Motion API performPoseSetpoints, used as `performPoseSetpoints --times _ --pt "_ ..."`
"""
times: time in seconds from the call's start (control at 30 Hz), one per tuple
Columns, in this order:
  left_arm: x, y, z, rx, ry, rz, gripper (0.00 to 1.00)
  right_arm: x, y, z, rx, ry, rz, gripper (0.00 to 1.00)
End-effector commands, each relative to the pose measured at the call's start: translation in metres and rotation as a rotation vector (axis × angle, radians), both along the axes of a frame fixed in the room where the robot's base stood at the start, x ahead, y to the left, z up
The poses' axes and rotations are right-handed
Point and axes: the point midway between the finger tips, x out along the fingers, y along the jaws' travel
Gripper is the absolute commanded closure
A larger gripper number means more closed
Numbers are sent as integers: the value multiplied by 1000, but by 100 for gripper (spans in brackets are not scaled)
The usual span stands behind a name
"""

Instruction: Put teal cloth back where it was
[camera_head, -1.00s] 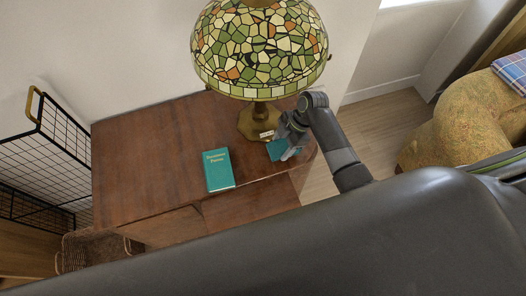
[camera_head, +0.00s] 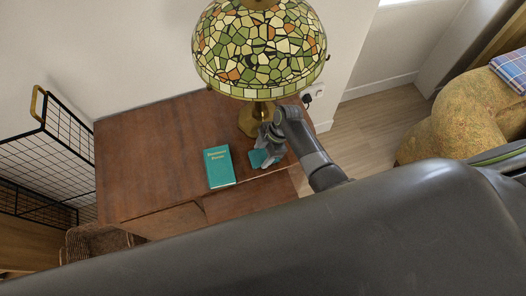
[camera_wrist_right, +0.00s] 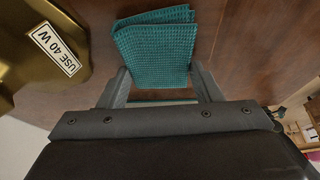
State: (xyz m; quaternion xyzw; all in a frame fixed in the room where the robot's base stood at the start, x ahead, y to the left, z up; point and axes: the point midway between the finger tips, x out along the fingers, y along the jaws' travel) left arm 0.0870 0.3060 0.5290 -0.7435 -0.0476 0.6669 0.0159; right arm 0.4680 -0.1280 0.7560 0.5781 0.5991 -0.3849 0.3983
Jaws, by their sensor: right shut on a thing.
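The teal cloth (camera_head: 257,158) is a small folded waffle-weave piece above the front right part of the brown desk. It also shows in the right wrist view (camera_wrist_right: 157,42), between the fingertips. My right gripper (camera_head: 266,151) is shut on it, and in the head view hides part of it. The fingers reach the cloth from below in the right wrist view (camera_wrist_right: 160,85). I cannot tell whether the cloth touches the desk top. My left gripper is not in view.
The desk (camera_head: 150,150) holds a teal book (camera_head: 218,167) left of the cloth. A lamp with a stained-glass shade (camera_head: 260,50) and brass base (camera_wrist_right: 35,55) stands close behind my gripper. A black wire rack (camera_head: 40,150) is at left. The desk's left part is clear.

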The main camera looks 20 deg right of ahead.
Motion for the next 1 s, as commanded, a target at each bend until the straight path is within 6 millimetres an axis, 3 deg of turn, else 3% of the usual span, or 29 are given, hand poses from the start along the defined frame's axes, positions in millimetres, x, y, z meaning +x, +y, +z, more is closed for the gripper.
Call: performPoseSetpoints --times 0.2,0.23,0.37,0.77,1.0 --pt "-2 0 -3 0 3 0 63 0 0 -4 0 1 0 63" --pt "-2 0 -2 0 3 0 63 0 0 -3 0 0 0 38" --pt "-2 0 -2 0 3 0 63 0 0 -3 0 0 0 21" --pt "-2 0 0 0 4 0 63 0 -2 3 -1 -2 -1 20" --pt "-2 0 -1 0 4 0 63 1 -14 30 -2 -3 0 20"
